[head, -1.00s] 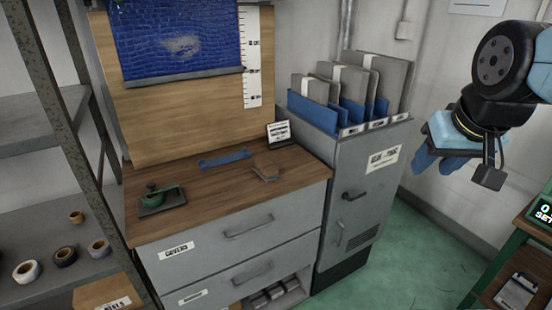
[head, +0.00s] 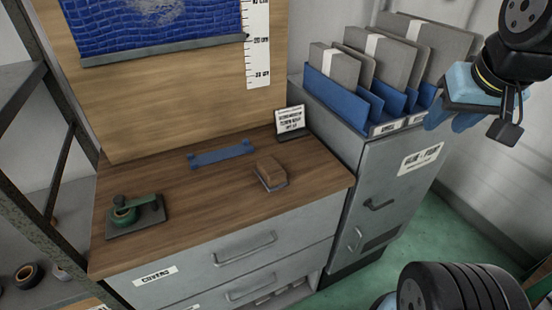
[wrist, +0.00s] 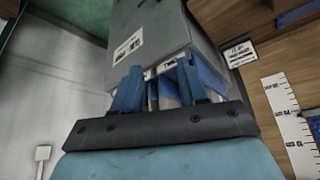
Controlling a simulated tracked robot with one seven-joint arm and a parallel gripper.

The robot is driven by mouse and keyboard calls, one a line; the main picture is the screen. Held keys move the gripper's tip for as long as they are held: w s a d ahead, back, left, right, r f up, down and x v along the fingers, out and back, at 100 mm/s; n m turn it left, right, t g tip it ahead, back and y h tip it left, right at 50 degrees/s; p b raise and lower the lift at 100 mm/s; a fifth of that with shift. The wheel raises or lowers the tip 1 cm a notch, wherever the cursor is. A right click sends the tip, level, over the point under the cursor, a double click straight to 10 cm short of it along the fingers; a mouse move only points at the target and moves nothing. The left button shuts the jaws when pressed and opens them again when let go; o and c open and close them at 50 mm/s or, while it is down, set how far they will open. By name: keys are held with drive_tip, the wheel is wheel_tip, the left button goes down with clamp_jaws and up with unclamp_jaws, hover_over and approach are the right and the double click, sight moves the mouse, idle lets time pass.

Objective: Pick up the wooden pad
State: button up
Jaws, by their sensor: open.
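The wooden pad (head: 270,170) is a small brown block on a thin grey base. It lies on the right part of the brown countertop (head: 205,222) in the head view. My gripper (head: 448,118) is at the right of the head view, in front of the grey cabinet and well apart from the pad. In the wrist view my gripper (wrist: 160,78) shows two blue fingers spread apart with nothing held between them. The pad does not show in the wrist view.
A grey cabinet (head: 385,185) with upright folders (head: 345,75) rises at the right. The counter's front is clear.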

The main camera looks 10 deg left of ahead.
drive_tip(key=o, duration=0.3)
drive_tip(key=shift+w+a, duration=0.25)
drive_tip(key=o, duration=0.5)
drive_tip(key=w+a, duration=0.1)
drive_tip(key=a, duration=0.1)
drive_tip(key=w+a+n+g, duration=0.1)
drive_tip(key=w+a, duration=0.1)
drive_tip(key=w+a+n+y, duration=0.1)
drive_tip(key=w+a, duration=0.1)
drive_tip(key=shift+w+a+f+g, duration=0.1)
drive_tip(key=shift+w+f+g, duration=0.1)
drive_tip(key=shift+f+g, duration=0.15)
drive_tip(key=shift+c, duration=0.2)
drive_tip(key=n+g+h, duration=0.1)
drive_tip(key=n+g, duration=0.3)
drive_tip(key=n, duration=0.1)
hover_over(271, 166)
wheel_tip(271, 166, down, 10)
drive_tip(key=f, duration=0.7)
drive_tip(key=shift+w+d+f, duration=0.15)
drive_tip(key=shift+d+f, duration=0.05)
drive_tip(key=shift+f, duration=0.2)
drive_tip(key=shift+a+f, duration=0.2)
drive_tip(key=shift+f, duration=2.4)
